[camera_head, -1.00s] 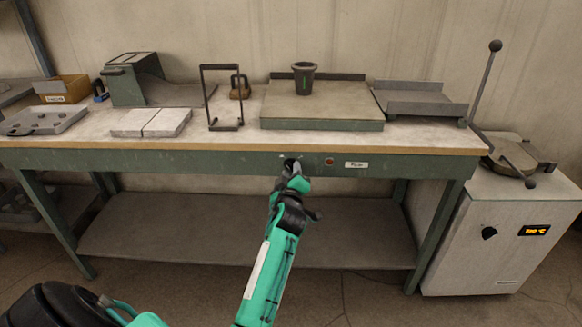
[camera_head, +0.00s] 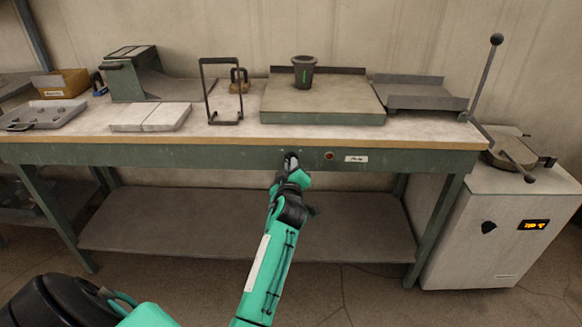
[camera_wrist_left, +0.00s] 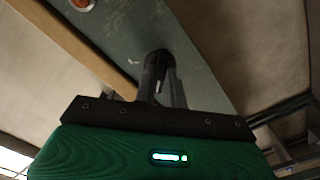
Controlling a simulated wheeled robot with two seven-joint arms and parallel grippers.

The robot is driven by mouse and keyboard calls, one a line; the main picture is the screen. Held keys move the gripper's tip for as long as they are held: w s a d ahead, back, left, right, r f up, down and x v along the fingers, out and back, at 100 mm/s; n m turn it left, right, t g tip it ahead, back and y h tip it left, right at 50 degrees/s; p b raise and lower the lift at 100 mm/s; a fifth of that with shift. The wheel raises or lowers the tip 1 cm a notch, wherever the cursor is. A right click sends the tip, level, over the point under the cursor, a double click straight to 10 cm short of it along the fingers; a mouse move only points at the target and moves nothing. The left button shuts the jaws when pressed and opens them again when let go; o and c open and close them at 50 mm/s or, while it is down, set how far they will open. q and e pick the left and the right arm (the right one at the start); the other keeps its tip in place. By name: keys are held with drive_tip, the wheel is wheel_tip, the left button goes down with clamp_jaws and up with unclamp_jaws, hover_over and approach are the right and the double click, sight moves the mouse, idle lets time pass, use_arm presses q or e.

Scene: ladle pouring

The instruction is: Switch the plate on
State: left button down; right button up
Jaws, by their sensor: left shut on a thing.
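The plate (camera_head: 322,103) is a wide, flat, green-sided slab on the bench. A dark crucible (camera_head: 303,72) with a green mark stands upright on it. My left gripper (camera_head: 291,160) is at the bench's green front rail, below the plate. It is shut on a small dark knob (camera_wrist_left: 158,56), which the fingers mostly hide. A round red lamp (camera_head: 329,156) sits right of the gripper on the rail. It also shows in the left wrist view (camera_wrist_left: 82,4). I cannot tell whether it is lit. My right gripper is not in view.
A white label (camera_head: 356,159) is right of the lamp. The bench top holds a wire stand (camera_head: 223,92), pale blocks (camera_head: 150,117) and a sloped tray (camera_head: 420,94). A white furnace (camera_head: 500,230) with a long lever stands at the right. The lower shelf (camera_head: 200,225) is bare.

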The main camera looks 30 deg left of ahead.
use_arm(q)
drive_tip(key=shift+m+p, duration=2.3)
drive_tip(key=shift+m, duration=6.3)
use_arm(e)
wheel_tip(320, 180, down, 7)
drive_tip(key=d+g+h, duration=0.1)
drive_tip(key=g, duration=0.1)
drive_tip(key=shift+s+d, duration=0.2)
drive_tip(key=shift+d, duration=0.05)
use_arm(q)
drive_tip(key=c, duration=1.5)
unclamp_jaws()
drive_tip(key=shift+o, duration=0.2)
